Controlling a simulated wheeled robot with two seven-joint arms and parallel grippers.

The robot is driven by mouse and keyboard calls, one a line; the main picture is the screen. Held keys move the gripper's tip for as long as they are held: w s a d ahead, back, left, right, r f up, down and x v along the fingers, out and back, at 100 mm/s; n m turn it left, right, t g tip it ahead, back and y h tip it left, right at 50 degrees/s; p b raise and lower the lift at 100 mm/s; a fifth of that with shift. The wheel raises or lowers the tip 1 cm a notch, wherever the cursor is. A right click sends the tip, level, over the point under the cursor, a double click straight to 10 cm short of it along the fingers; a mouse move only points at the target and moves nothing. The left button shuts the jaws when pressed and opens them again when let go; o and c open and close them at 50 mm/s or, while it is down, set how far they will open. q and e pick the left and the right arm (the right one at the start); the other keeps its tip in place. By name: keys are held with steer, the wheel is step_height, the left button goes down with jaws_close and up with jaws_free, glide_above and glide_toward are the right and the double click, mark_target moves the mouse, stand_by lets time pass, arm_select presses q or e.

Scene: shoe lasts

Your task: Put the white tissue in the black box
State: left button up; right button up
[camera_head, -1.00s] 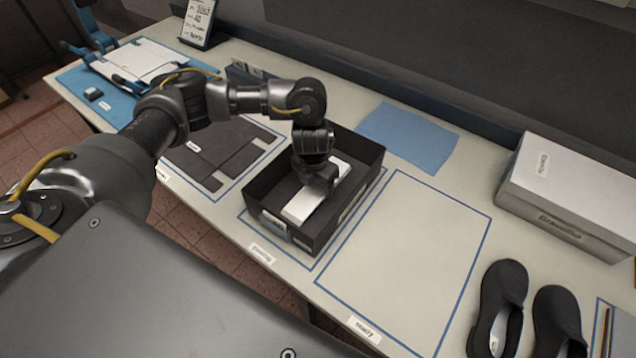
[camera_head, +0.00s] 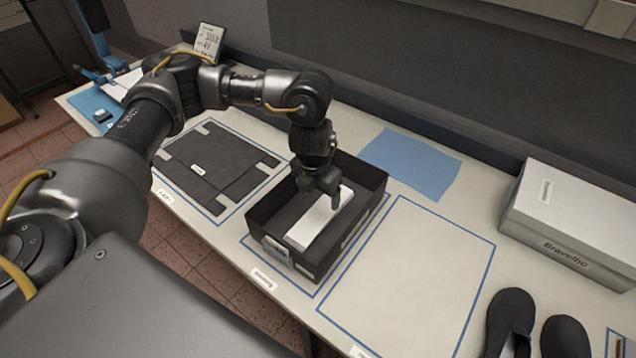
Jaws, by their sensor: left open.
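The black box (camera_head: 365,178) stands open on the table inside a blue outlined area. The white tissue (camera_head: 309,230) is a long white block that lies inside the box, slanting from front left to back right. My left gripper (camera_head: 328,197) points down over the box, above the tissue's back half. Its jaws are open, and it hides part of the tissue. I cannot tell whether the fingers touch it. My right gripper is not in view.
A flat black box blank (camera_head: 208,170) lies left of the box. A blue sheet (camera_head: 411,163) lies behind it. An empty outlined area (camera_head: 405,270) is to its right. A white shoe box (camera_head: 570,220) and black shoes (camera_head: 508,320) are at the right.

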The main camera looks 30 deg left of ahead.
arm_select(q)
steer(key=shift+s+r, duration=0.15)
steer(key=shift+r, duration=0.9)
steer(key=shift+s+r, duration=0.1)
steer(key=shift+r, duration=0.95)
